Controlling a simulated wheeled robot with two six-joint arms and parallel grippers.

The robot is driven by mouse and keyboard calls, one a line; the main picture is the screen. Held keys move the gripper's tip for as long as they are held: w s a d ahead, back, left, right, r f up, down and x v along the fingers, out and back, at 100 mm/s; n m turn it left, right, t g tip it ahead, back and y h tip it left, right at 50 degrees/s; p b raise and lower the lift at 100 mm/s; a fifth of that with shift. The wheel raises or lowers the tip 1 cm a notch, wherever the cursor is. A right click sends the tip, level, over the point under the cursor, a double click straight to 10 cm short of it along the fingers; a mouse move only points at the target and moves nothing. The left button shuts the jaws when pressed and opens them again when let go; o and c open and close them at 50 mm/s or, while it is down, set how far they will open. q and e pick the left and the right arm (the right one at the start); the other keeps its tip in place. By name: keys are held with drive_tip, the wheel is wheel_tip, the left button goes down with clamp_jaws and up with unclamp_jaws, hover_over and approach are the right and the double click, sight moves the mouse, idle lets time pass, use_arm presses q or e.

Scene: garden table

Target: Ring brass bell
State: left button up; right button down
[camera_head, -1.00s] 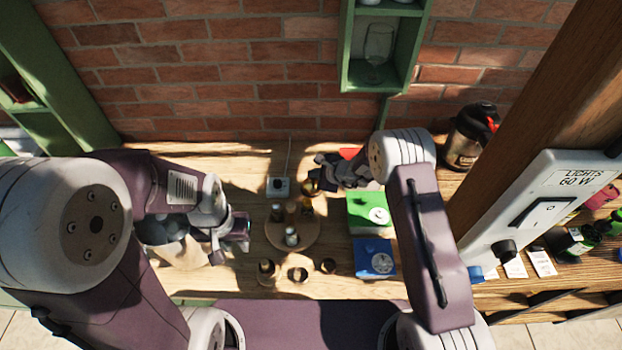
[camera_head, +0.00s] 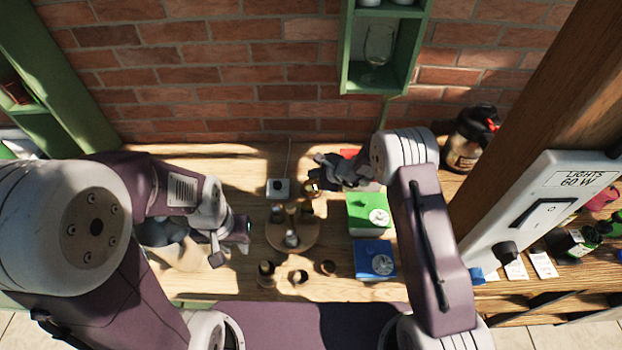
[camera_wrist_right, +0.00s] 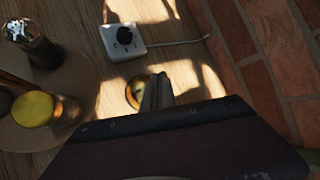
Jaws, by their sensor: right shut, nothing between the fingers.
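The brass bell (camera_head: 308,190) is a small gold-coloured shape on the back part of the wooden table, right at the tip of my right gripper. In the right wrist view the bell (camera_wrist_right: 134,94) shows as a gold round thing, partly hidden by the fingers. My right gripper (camera_head: 317,184) reaches in from the right; its fingers (camera_wrist_right: 158,88) are shut with nothing between them, beside the bell. I cannot tell whether they touch it. My left gripper (camera_head: 232,242) hangs at the left of the table, away from the bell; its finger gap is unclear.
A round wooden tray (camera_head: 272,236) with several small containers stands in front. Green (camera_head: 366,215) and blue (camera_head: 374,258) boxes stand to the right. A brick wall (camera_head: 230,80) closes the back.

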sight(314, 181)
wheel_tip(314, 181, up, 6)
drive_tip(key=p, duration=0.3)
drive_tip(key=shift+p, duration=0.4)
idle(0.4)
